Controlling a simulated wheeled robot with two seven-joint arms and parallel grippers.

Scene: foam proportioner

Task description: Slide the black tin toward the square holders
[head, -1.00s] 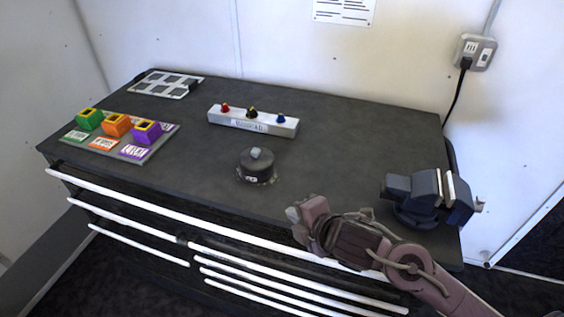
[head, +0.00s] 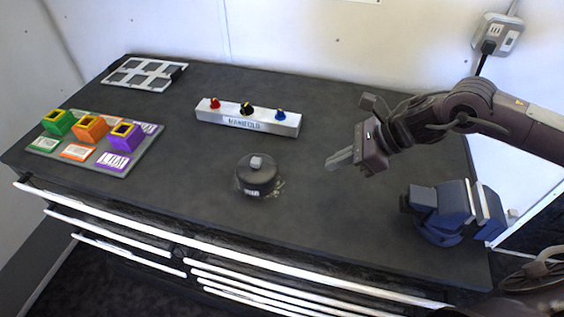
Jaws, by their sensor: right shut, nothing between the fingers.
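The black tin (head: 257,178) is a short round can with a grey knob on its lid. It stands upright near the middle of the dark bench. The square holders could be the white frame with several square openings (head: 146,73) at the back left, or the green (head: 58,122), orange (head: 90,128) and purple (head: 126,137) square-topped blocks on a grey board at the left; I cannot tell which. My right gripper (head: 338,160) is shut and empty, above the bench to the right of the tin and apart from it. My left gripper is not in view.
A white manifold bar (head: 248,118) with red, black and blue knobs lies behind the tin. A blue vise (head: 450,212) stands at the bench's right front. Bare bench top lies between the tin and the coloured blocks.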

